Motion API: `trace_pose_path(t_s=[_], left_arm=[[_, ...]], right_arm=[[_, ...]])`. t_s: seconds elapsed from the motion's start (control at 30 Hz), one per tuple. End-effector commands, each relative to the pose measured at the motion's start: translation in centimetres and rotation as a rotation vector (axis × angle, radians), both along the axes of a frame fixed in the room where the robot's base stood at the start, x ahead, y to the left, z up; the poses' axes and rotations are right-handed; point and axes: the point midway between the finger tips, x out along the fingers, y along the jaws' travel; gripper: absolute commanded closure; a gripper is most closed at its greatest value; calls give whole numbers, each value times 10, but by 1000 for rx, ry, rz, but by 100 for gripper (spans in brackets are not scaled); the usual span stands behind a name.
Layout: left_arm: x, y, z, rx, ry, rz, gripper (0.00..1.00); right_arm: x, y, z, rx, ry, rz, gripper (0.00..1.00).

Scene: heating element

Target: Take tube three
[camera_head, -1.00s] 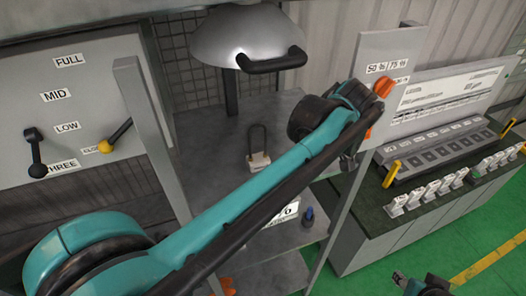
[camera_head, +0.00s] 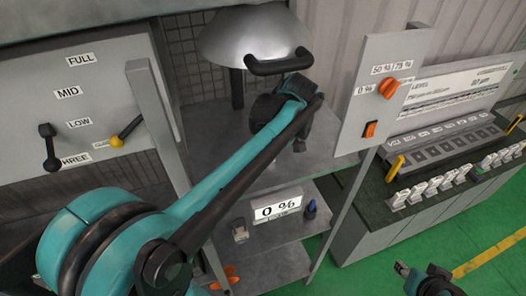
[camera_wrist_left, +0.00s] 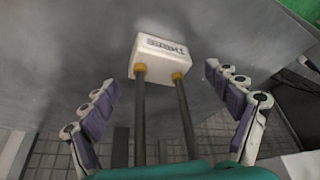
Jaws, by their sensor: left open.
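A white block with two dark rods and gold collars (camera_wrist_left: 160,57), a tube element, lies over a grey surface in the left wrist view. Its label is too blurred to read. My left gripper (camera_wrist_left: 161,80) is open, with one finger on each side of the rods and neither visibly touching them. In the head view my left gripper (camera_head: 299,144) is over the upper shelf under the metal dome, and the element is hidden there by my arm. My right gripper (camera_head: 403,270) is at the bottom right, too small to read.
The upper shelf (camera_head: 215,135) stands below a metal dome (camera_head: 255,35) with a black handle. The lower shelf carries a "0 %" display (camera_head: 277,207), a small grey item (camera_head: 240,230) and a blue item (camera_head: 310,209). A switch panel (camera_head: 385,60) stands to the right.

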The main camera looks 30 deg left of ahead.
Motion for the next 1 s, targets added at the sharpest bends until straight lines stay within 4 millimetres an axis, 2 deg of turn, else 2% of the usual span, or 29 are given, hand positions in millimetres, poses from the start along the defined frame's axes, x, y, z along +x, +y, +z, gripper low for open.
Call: trace_pose_path(t_s=[0.2,0.23,0.4,0.47,1.0], left_arm=[[0,0,-2,0,0,0,12],[0,0,-2,0,0,-1,14],[0,0,-2,0,0,-1,59],[0,0,-2,0,0,-1,72],[2,4,6,0,1,-2,72]], right_arm=[[0,0,0,0,0,0,60],[0,0,0,0,0,0,60],[0,0,0,0,0,0,60],[0,0,0,0,0,0,60],[0,0,5,0,0,0,60]])
